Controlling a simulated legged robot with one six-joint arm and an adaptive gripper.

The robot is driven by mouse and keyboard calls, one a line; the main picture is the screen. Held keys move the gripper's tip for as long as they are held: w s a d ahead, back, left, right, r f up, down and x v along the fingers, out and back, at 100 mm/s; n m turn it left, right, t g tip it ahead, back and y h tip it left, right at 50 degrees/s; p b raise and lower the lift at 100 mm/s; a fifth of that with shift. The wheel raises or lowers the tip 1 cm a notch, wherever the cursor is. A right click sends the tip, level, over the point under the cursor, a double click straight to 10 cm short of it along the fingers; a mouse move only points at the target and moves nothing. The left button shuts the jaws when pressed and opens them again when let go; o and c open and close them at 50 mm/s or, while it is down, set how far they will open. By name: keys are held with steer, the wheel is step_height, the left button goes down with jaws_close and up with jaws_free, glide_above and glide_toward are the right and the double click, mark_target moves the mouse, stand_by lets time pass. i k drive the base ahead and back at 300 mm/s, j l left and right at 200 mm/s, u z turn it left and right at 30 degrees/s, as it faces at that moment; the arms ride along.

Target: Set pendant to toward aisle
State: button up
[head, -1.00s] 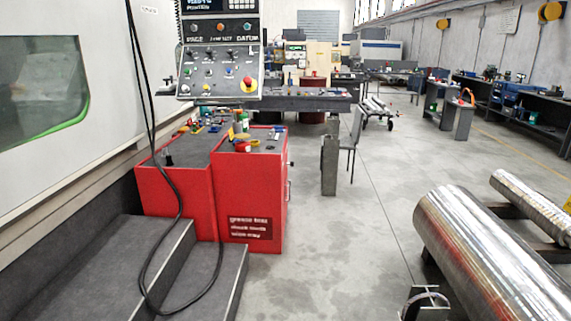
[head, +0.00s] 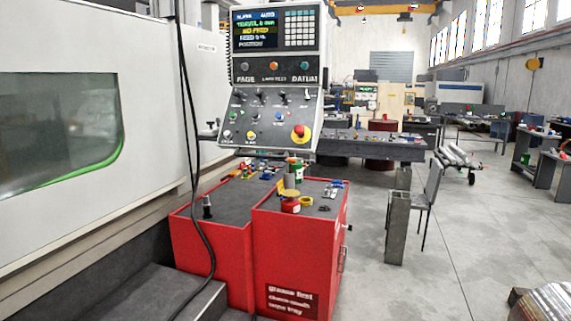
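The pendant (head: 275,75) is a grey control box hanging in the middle of the head view, above a red cabinet. Its upper face has a lit screen (head: 256,30) and a keypad (head: 299,27). Its lower face slopes and carries knobs, small buttons and a red emergency button on yellow (head: 299,132). The front of the pendant faces roughly toward me. My gripper is not in view.
The red cabinet (head: 208,261) stands below the pendant, with bottles and small tools on top. A black cable (head: 190,165) hangs at left before the white machine (head: 70,230). A grey step (head: 150,290) lies at lower left. The floor (head: 440,270) at right is mostly open.

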mark_target(284, 34)
steer(key=i+l+u, duration=0.3)
steer(key=i+l, duration=0.35)
steer(key=i, duration=0.3)
steer(key=i+l+u, duration=0.1)
steer(key=i+l, duration=0.45)
steer(key=i, duration=0.15)
steer(key=i+l+u, duration=0.1)
steer(key=i+l, duration=0.5)
steer(key=i, duration=0.1)
